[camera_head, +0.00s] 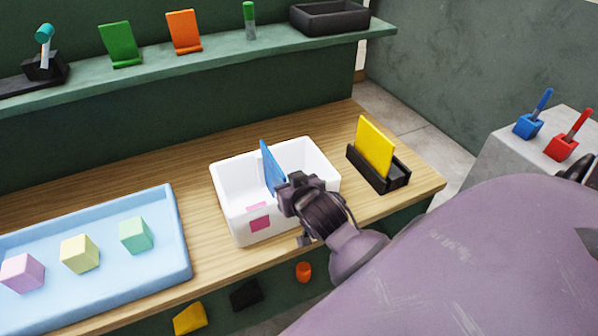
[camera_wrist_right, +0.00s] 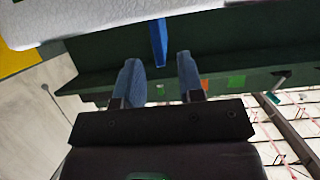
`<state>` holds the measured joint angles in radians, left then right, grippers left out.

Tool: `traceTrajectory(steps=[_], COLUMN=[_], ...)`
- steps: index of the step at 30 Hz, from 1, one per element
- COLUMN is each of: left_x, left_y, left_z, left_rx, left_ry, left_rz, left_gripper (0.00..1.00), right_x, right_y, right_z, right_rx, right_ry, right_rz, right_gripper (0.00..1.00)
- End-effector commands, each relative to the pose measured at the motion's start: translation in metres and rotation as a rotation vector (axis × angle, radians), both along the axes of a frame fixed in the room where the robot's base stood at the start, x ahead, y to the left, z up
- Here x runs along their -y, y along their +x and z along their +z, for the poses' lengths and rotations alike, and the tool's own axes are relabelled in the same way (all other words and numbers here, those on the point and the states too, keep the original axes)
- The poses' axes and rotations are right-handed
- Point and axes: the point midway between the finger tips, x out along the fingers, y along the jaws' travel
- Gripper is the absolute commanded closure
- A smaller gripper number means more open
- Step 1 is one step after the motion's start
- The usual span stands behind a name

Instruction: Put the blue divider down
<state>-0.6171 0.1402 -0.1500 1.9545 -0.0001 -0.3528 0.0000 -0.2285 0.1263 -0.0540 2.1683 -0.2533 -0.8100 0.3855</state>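The blue divider (camera_head: 270,168) stands upright across the inside of the white bin (camera_head: 231,206), about midway along it. My right gripper (camera_head: 288,192) is at the divider's near end, above the bin's front part, and hides some of that end. In the right wrist view the gripper's two fingers (camera_wrist_right: 159,62) are spread apart. The divider shows edge-on there as a blue strip (camera_wrist_right: 158,40) beyond and between the fingertips, with a visible gap on each side. Its lower edge is hidden in the bin. My left gripper is not in view.
A black holder (camera_head: 397,178) with a yellow panel (camera_head: 375,146) stands right of the bin. A light blue tray (camera_head: 180,235) with three pastel blocks lies left. A green shelf (camera_head: 210,58) runs behind, holding small items. Bare wood lies between tray and bin.

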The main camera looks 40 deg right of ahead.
Motion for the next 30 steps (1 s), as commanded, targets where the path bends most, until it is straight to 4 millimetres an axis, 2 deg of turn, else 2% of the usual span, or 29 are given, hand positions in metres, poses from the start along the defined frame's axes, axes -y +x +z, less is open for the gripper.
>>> traceTrajectory(steps=[6,14,17,20,21,24,27,30], left_x=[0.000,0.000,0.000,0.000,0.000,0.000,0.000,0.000], left_y=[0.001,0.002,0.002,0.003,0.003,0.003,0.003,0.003], left_z=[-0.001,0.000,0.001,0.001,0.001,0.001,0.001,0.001], left_rx=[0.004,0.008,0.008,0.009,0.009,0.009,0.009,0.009], left_ry=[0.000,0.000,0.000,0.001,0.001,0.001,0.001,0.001], left_rz=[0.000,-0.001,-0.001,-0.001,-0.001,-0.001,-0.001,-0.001], left_gripper=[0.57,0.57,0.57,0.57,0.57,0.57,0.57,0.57], right_x=[-0.008,-0.013,-0.016,-0.021,-0.024,-0.027,-0.029,-0.030], right_y=[-0.035,-0.055,-0.062,-0.079,-0.088,-0.116,-0.140,-0.153], right_z=[0.014,0.019,-0.008,-0.060,-0.083,-0.131,-0.164,-0.179], right_rx=[-0.001,-0.007,-0.041,-0.098,-0.118,-0.159,-0.183,-0.192], right_ry=[0.001,-0.002,-0.017,-0.037,-0.044,-0.056,-0.061,-0.064], right_rz=[-0.001,0.005,0.044,0.116,0.147,0.207,0.242,0.256], right_gripper=[0.64,0.64,0.64,0.64,0.64,0.64,0.64,0.64])
